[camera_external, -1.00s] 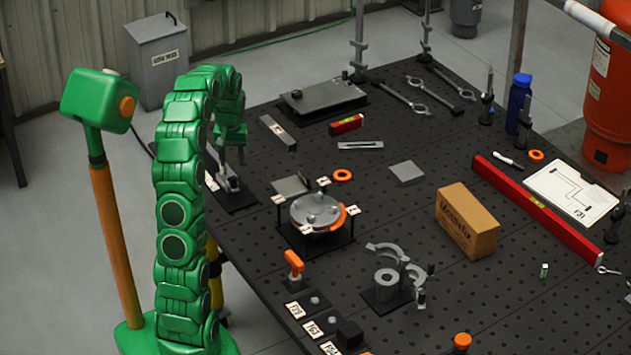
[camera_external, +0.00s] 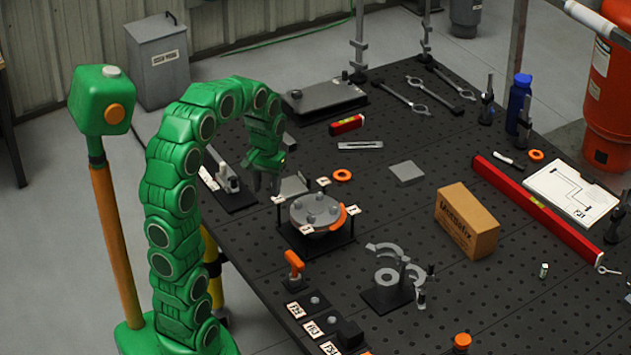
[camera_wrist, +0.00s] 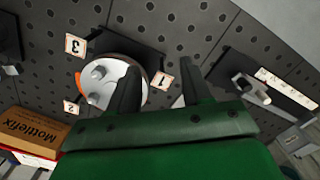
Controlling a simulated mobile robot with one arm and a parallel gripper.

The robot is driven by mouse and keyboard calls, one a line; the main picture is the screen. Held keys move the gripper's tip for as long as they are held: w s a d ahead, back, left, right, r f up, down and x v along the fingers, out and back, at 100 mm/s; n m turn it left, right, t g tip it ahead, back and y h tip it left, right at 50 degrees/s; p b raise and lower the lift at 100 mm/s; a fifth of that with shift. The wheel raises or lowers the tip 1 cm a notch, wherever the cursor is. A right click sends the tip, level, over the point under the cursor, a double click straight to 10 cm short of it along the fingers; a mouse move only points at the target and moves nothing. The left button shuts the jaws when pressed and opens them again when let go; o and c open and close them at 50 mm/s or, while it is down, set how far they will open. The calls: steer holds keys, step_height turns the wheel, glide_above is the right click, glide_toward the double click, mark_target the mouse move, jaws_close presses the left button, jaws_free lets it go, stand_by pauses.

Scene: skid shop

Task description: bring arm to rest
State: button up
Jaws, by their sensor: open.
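My gripper (camera_external: 262,180) hangs from my green arm, above the left part of the black perforated table (camera_external: 370,240). Its two dark fingers (camera_wrist: 155,95) are apart with nothing between them in the wrist view. A round grey fixture (camera_external: 316,212) with bolts on top and an orange piece on its rim stands just right of and below the gripper in the outside view. The wrist view shows that fixture (camera_wrist: 115,80) partly behind a finger, with number tags around it.
A toggle clamp (camera_external: 228,178) on a black plate stands close left of the gripper. A cardboard box (camera_external: 467,220), a long red level (camera_external: 535,210) and a grey clamp fixture (camera_external: 388,285) are farther right. The table's middle has open room.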

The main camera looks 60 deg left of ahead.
steer(key=s+d+r+m, duration=0.1)
steer(key=s+d+m, duration=0.1)
steer(key=s+d, duration=0.35)
steer(key=s+d+m, duration=0.2)
steer(key=d, duration=0.7)
steer(key=s+d+f+m, duration=0.1)
steer(key=s+d, duration=0.3)
steer(key=s, duration=0.2)
steer(key=s+d+f+m+g, duration=0.1)
steer(key=s+d+m, duration=0.1)
steer(key=s+d, duration=0.2)
steer(key=s, duration=0.3)
steer(key=shift+d, duration=0.25)
